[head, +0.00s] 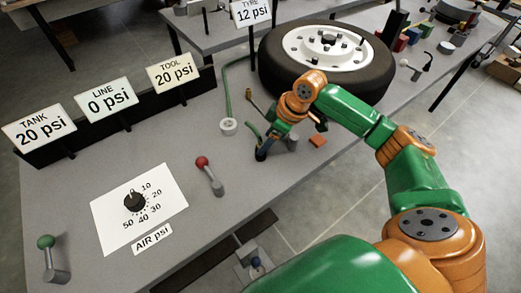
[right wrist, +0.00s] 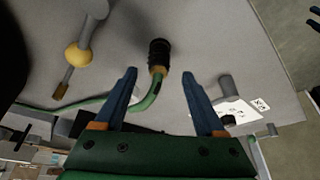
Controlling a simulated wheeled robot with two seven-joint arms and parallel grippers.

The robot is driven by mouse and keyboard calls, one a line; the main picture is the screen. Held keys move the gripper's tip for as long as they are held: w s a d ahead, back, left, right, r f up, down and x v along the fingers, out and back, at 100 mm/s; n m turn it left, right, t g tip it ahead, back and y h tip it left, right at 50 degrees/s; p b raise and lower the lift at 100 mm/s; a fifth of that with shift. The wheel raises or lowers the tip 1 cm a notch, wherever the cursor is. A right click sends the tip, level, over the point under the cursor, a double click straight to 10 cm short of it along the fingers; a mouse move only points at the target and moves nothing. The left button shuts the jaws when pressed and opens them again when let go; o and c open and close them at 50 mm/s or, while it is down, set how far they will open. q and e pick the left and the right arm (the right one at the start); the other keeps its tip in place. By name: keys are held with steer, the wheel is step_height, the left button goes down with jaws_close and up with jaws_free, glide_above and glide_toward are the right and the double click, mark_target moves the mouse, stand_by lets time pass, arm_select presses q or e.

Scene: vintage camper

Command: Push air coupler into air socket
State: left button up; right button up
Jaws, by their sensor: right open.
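The air coupler (right wrist: 158,52) is a black ribbed cylinder with a brass collar on the end of a green hose (right wrist: 147,100). In the head view it is the small dark piece (head: 261,155) just below my right gripper (head: 266,141). In the right wrist view my right gripper (right wrist: 160,80) is open, with its two blue fingers apart. The coupler lies beyond the fingertips, between their lines, and is not clamped. I cannot pick out the air socket with certainty. Dark blue prongs at the wrist view's right edge may be my left gripper (right wrist: 314,18); the head view does not show it.
A tyre on a white wheel (head: 328,45) lies behind my right arm. A red-knobbed lever (head: 209,174), a dial card (head: 139,206) and a green-knobbed lever (head: 54,258) are to the left. A yellow-balled lever (right wrist: 79,55) stands beside the coupler. Bench space around the red lever is clear.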

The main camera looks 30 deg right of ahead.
steer(key=shift+w+f, duration=0.1)
steer(key=shift+w, duration=0.05)
steer(key=x, duration=0.5)
steer(key=shift+f, duration=0.1)
steer(key=shift+d, duration=0.1)
jaws_close()
